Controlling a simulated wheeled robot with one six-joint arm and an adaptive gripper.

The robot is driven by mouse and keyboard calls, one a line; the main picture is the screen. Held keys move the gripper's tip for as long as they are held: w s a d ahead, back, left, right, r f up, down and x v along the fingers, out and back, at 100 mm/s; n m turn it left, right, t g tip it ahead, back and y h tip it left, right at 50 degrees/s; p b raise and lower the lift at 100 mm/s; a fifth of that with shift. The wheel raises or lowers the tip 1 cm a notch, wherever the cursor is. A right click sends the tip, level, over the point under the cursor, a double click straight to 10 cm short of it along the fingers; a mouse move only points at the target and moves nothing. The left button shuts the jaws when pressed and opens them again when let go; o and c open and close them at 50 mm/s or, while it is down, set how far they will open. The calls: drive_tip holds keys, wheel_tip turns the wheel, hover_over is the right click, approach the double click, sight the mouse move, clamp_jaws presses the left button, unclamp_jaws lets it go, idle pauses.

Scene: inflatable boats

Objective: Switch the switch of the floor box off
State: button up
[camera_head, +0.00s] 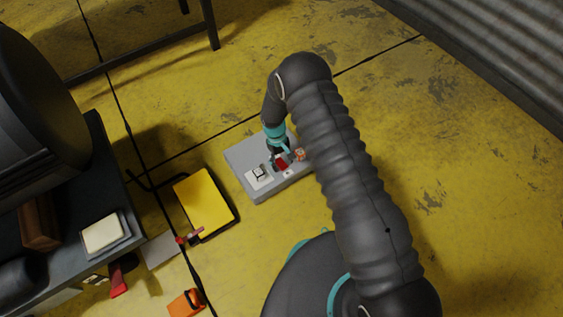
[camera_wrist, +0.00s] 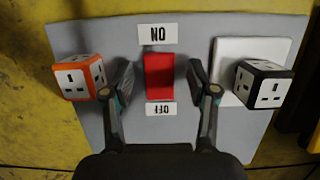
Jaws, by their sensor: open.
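The floor box (camera_head: 247,157) is a flat grey panel lying on the yellow floor; it fills the middle of the wrist view (camera_wrist: 200,35). Its red switch (camera_wrist: 159,76) sits between an "ON" label (camera_wrist: 157,34) and an "OFF" label (camera_wrist: 160,109), both upside down in the wrist view. The red switch also shows in the head view (camera_head: 282,164), partly covered by my gripper. My gripper (camera_wrist: 159,82) is open, with one finger on each side of the switch and a gap on both sides. Which way the switch is tilted I cannot tell.
An orange-edged socket cube (camera_wrist: 80,77) and a black-edged socket cube (camera_wrist: 262,84) flank my fingers on the box. A yellow-topped case (camera_head: 203,203) lies left of the box. A dark bench (camera_head: 105,180) stands farther left.

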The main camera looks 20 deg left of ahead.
sight(278, 160)
drive_tip(key=shift+r, duration=0.1)
drive_tip(key=v, duration=1.1)
drive_tip(key=shift+a+r, duration=0.15)
drive_tip(key=shift+r, duration=0.25)
